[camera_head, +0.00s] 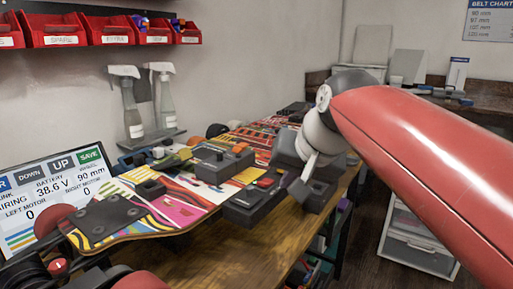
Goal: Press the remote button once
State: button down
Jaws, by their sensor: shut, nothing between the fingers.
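My gripper (301,188) is shut and empty at the right front of the bench, at the end of my red arm. It points down beside a dark box (318,198) at the bench edge; whether it touches the box I cannot tell. A dark grey box with a red top part (264,184) stands left of my gripper, near the front edge. I cannot tell for sure which of these is the remote. My arm hides part of the bench's right end.
A colourful striped board (180,205) lies along the wooden bench (240,250). A screen (55,200) with UP, DOWN and SAVE stands at left. Two spray bottles (130,105) and red bins (105,28) are along the wall. A white drawer unit (418,245) stands at right.

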notch_tip(320, 180, up, 13)
jog(key=m+t+y+p, duration=0.1)
jog(key=y+p, duration=0.1)
send_over(239, 155)
jog(key=shift+s+d+r, duration=0.15)
jog(key=shift+s+r, duration=0.05)
jog(key=shift+s, duration=0.2)
notch_tip(239, 155, down, 9)
jog(key=b, duration=0.6)
jog(key=shift+r, duration=0.1)
dwell(1.1)
jog(key=shift+f+b, duration=0.35)
jog(key=shift+f, duration=0.1)
jog(key=shift+f, duration=0.3)
dwell(0.7)
jog(key=shift+r, duration=0.15)
jog(key=shift+r+p, duration=0.6)
